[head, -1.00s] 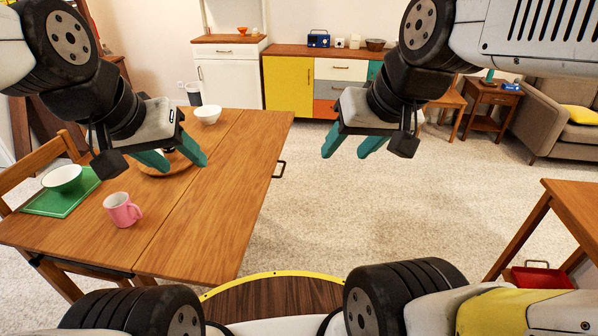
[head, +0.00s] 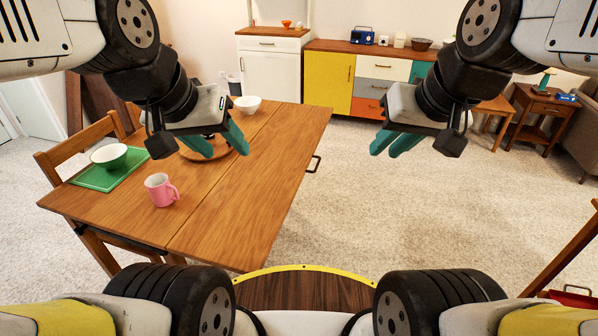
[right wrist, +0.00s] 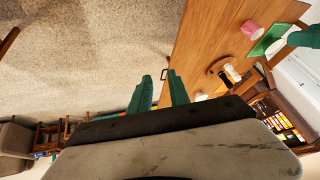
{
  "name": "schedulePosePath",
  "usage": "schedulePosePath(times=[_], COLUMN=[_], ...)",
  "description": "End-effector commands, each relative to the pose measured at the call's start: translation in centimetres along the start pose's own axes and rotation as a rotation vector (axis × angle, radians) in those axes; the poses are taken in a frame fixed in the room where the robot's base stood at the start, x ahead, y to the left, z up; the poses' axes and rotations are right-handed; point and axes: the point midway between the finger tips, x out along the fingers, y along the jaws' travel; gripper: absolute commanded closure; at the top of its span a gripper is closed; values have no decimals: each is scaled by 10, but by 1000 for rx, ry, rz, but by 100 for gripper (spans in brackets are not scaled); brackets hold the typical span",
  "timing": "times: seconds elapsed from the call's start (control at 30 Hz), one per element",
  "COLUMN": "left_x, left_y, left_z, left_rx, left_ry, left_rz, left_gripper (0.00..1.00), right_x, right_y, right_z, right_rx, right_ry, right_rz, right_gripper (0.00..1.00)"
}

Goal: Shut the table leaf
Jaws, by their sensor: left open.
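The table leaf (head: 262,172) is the right part of the wooden table, level with the main top (head: 122,212) and divided from it by a seam. A dark handle (head: 314,164) sticks out from its right edge; it also shows in the right wrist view (right wrist: 163,74). My left gripper (head: 224,150) is open and empty above the table, near the seam. My right gripper (head: 396,146) is open and empty over the floor, right of the handle and apart from it. Its two teal fingers stand apart in the right wrist view (right wrist: 158,92).
A pink mug (head: 160,190), a green tray (head: 92,181) with a bowl (head: 109,156), a round wooden board (head: 221,150) and a white bowl (head: 247,104) are on the main top. A chair (head: 78,146) stands at left. Carpet right of the leaf is clear.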

Motion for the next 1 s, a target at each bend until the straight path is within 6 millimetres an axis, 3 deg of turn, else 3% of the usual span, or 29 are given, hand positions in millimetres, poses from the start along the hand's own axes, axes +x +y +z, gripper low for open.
schedulePosePath(times=[0.03,0.1,0.27,0.5,0.7,0.9,1.0], left_x=[0,0,0,0,0,0,0], left_y=[0,0,0,0,0,0,0], left_z=[0,0,0,0,0,0,0], left_rx=[0,0,0,0,0,0,0], left_ry=[0,0,0,0,0,0,0], left_rz=[0,0,0,0,0,0,0], left_gripper=[48,48,48,48,48,48,48], right_x=[6,16,56,141,227,310,340], right_y=[-3,-8,-27,-61,-92,-121,-130], right_z=[-6,-18,-53,-88,-96,-85,-77], right_rx=[10,35,113,221,279,302,302], right_ry=[-22,-59,-174,-338,-442,-496,-503], right_rz=[-14,-36,-77,-51,41,166,216], right_gripper=[89,100,100,100,100,100,100])
